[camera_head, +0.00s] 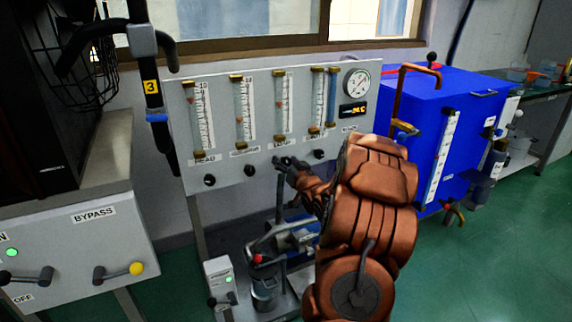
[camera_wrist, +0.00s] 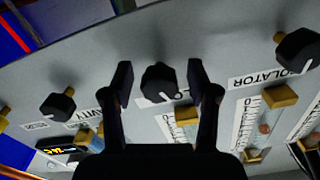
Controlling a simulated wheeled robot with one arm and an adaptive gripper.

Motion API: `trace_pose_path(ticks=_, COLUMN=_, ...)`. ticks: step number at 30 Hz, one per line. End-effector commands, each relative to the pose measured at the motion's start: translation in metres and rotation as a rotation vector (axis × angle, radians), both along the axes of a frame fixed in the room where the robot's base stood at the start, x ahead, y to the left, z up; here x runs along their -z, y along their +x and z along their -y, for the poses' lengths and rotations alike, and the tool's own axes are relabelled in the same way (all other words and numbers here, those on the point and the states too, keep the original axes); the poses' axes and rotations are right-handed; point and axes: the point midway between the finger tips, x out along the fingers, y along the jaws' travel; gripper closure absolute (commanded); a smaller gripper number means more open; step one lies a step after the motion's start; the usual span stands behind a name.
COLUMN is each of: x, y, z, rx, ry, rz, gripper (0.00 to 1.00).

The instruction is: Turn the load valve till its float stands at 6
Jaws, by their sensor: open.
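The load valve is a black knob (camera_wrist: 158,82) with a white pointer line, under the third tube from the left on the grey panel. In the wrist view my gripper (camera_wrist: 160,76) is open, one finger on each side of the knob, with gaps showing. In the head view my gripper (camera_head: 288,165) is at the panel's lower edge and hides most of this knob. The load flow tube (camera_head: 283,100) stands above it with a numbered scale. A small reddish float seems to sit near its middle; I cannot read its exact value.
Neighbouring knobs are the cavity knob (camera_wrist: 57,104) and the isolator knob (camera_wrist: 297,50). A round gauge (camera_head: 356,83) and an amber display (camera_head: 353,110) are at the panel's right. A blue cabinet (camera_head: 415,110) with copper pipe stands right. A pump (camera_head: 295,238) sits below.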

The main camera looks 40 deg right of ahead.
Motion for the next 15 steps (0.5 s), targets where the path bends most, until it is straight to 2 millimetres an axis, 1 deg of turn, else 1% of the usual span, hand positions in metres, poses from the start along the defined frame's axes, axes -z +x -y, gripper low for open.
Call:
trace_pose_path(ticks=5, x=0.0003, y=-0.0001, z=-0.0001, rx=0.000, ry=0.000, rz=-0.001, gripper=0.41)
trace_pose_path(ticks=15, x=0.0006, y=-0.0002, z=-0.0002, rx=0.000, ry=0.001, rz=-0.001, gripper=0.76)
